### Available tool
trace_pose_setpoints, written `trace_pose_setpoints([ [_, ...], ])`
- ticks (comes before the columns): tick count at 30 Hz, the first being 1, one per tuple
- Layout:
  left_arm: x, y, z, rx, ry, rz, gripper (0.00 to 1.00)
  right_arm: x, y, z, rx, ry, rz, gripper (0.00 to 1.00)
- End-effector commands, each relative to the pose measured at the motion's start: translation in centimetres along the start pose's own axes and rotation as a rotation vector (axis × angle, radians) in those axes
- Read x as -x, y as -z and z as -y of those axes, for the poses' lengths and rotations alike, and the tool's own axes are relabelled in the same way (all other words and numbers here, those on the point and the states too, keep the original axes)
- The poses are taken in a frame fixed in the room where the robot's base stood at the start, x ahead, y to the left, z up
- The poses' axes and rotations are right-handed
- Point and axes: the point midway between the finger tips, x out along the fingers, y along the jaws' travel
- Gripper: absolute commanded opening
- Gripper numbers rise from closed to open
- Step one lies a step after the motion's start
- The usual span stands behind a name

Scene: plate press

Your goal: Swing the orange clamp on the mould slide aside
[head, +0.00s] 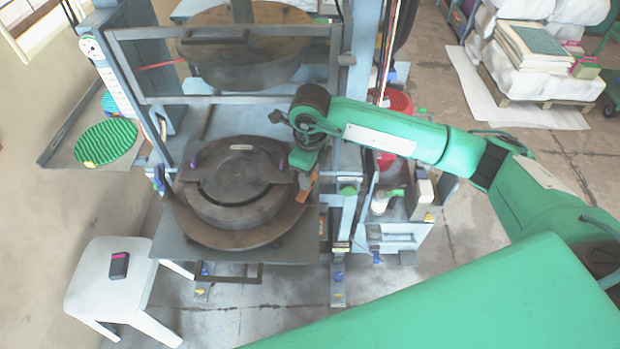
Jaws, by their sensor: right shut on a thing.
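The orange clamp (306,186) sits at the right edge of the dark round mould (240,208) on the mould slide (185,250). My right gripper (304,170) reaches in from the right and points down at the clamp's upper end. It is shut on the clamp; its fingertips are small and partly hidden by the wrist. My left gripper is not in view.
The press frame (215,100) with a raised guard bar stands over the mould. A cart (390,230) with bottles is right of the slide. A white stool (105,290) with a small dark device (118,265) stands at lower left. Green ribbed plate (105,143) lies on a left side shelf.

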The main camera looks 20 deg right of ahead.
Motion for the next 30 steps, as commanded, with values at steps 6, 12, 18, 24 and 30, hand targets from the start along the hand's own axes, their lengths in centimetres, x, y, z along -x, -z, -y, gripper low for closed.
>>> trace_pose_setpoints([
  [6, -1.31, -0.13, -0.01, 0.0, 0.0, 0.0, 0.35, -0.06, -0.07, 0.08, 0.063, 0.002, 0.003, 0.21],
  [12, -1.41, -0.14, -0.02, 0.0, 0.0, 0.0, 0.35, 0.09, -0.06, 0.06, 0.081, 0.001, 0.002, 0.21],
  [18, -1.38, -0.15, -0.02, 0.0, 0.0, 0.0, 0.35, 0.13, -0.05, 0.06, 0.081, 0.001, 0.002, 0.21],
  [24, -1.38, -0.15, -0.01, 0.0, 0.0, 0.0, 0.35, 0.11, -0.04, 0.05, 0.08, 0.001, 0.001, 0.65],
  [30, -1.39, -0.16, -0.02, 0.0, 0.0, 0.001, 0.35, 0.06, -0.03, 0.04, 0.08, 0.0, 0.001, 0.65],
])
